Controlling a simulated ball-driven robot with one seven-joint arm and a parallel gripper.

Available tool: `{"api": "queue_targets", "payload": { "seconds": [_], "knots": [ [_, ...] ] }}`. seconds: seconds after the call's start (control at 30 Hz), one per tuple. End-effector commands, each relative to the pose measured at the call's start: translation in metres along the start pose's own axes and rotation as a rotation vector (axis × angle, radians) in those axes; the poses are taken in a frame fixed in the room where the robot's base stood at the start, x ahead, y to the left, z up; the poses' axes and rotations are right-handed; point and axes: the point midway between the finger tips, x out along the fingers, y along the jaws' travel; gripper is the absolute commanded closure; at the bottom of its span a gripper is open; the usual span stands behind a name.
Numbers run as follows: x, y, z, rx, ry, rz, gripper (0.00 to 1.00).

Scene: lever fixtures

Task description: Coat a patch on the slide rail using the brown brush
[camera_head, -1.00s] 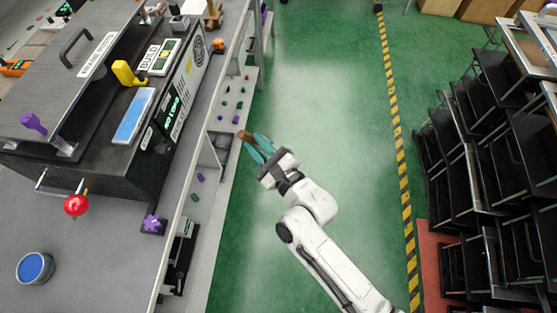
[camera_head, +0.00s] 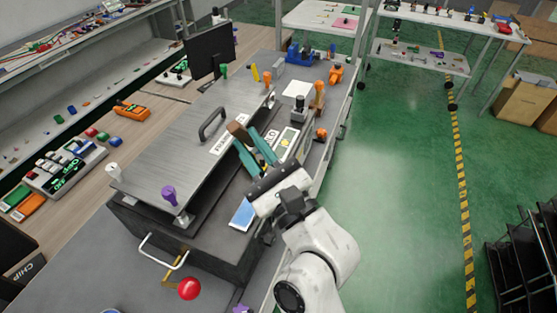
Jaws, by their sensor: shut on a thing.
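My gripper (camera_head: 248,145), with teal fingers, is shut on the brown brush (camera_head: 239,131). Only part of the brush shows at the fingertips, and its bristles cannot be made out. In the picture, the brush overlaps the label on the grey top plate (camera_head: 180,150) of the black fixture. I cannot tell whether it touches the plate. No part can be clearly identified as the slide rail. A blue panel with a pale edge (camera_head: 242,213) lies on the fixture's right side, left of my gripper's base. A blue-topped can (camera_head: 110,311) barely shows at the bottom edge.
The plate carries a black handle (camera_head: 212,124) and a purple knob (camera_head: 169,195). A red ball knob (camera_head: 189,289) is at the front. An orange lever (camera_head: 319,95) and a monitor (camera_head: 210,52) stand farther back. Green floor (camera_head: 410,190) is open on the right.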

Motion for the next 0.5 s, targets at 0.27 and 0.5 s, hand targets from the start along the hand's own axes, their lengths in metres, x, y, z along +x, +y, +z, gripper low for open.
{"api": "queue_targets", "payload": {
  "seconds": [0.27,0.5],
  "knots": [
    [-0.001,0.007,-0.003,0.005,-0.012,0.006,1.00],
    [-0.010,0.019,-0.023,0.004,-0.012,0.006,1.00]
  ]
}}
